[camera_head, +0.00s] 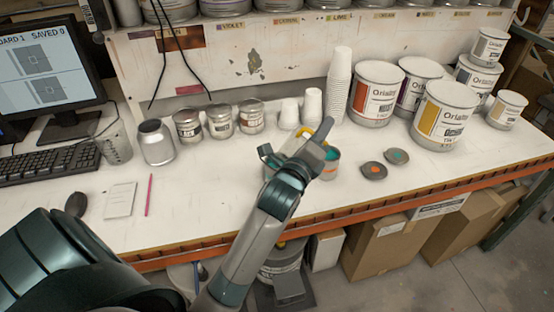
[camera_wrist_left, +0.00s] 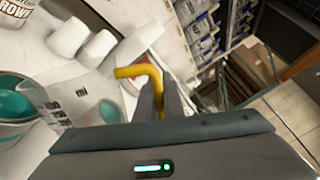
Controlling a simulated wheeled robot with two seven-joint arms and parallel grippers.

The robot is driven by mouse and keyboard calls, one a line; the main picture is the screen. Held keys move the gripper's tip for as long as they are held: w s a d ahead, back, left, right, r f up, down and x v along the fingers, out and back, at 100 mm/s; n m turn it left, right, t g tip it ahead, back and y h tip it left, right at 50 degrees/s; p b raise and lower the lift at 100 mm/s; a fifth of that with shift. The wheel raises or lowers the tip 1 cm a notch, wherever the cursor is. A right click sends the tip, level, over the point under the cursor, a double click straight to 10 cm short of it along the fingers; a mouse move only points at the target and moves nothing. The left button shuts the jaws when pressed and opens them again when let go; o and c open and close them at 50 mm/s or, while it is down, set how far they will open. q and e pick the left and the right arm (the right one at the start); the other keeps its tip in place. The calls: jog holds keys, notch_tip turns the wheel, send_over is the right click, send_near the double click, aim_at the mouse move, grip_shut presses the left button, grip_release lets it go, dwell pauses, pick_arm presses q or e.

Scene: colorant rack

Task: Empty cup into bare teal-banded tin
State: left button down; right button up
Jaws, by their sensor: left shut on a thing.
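My left gripper (camera_head: 312,146) is shut on the yellow handle (camera_wrist_left: 148,80) of a clear cup. In the left wrist view the cup (camera_wrist_left: 65,102) is see-through with dark markings and looks tilted beside an open tin (camera_wrist_left: 15,105) with teal inside. I cannot tell what is in the cup or whether anything is flowing. My right gripper is out of view.
A paper cup stack (camera_head: 337,85) and large labelled cans (camera_head: 375,95) stand behind. Small grey tins (camera_head: 220,122) stand left. The bench front is mostly clear.

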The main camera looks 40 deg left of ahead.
pick_arm(q)
jog(key=d+f+m, duration=0.2)
jog(key=f+m, duration=0.1)
jog(key=f, duration=0.1)
jog(key=w+d+f+m+p, duration=0.1)
jog(key=d+f+m, duration=0.2)
jog(key=f+m, duration=0.1)
jog(key=d+f+m+p, duration=0.1)
jog(key=d+f+m, duration=0.2)
jog(key=f, duration=0.1)
jog(key=shift+w+m+g, duration=0.15)
jog(key=shift+m+g, duration=0.15)
jog(key=shift+d+f+m+h+p, duration=0.1)
jog(key=shift+f+m+h+p, duration=0.05)
jog(key=shift+m+h+p, duration=0.2)
jog(key=shift+d+f+m, duration=0.4)
jog(key=shift+f+m, duration=0.35)
jog(key=shift+f, duration=0.1)
